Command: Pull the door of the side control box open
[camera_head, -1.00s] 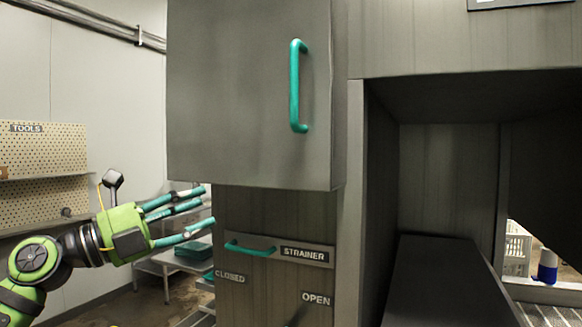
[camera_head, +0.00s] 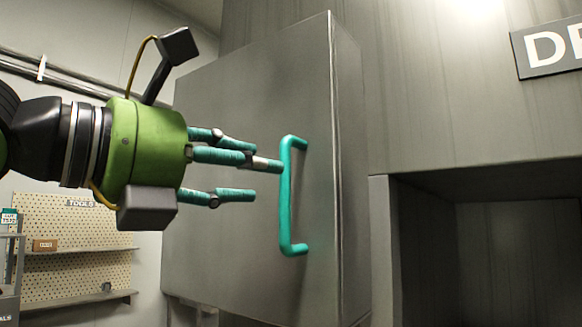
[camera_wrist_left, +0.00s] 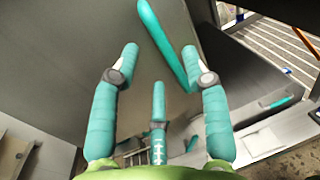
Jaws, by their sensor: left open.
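The side control box (camera_head: 225,265) is a large grey metal box with a flat front door, which looks shut. A teal vertical bar handle (camera_head: 287,205) stands out near the door's right edge. My left gripper (camera_head: 266,178) is in front of the door, just left of the handle, with its teal fingers spread and pointing right. One fingertip nearly meets the bar in the picture; I cannot tell whether they touch. In the left wrist view the handle (camera_wrist_left: 163,42) runs between the spread fingers (camera_wrist_left: 160,85), beyond their tips. My right gripper is out of view.
A grey cabinet wall (camera_head: 440,110) with a dark opening (camera_head: 480,250) is to the right of the box. A pegboard with shelves (camera_head: 75,245) is at the lower left. A slatted surface (camera_wrist_left: 275,45) shows at the wrist view's upper right.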

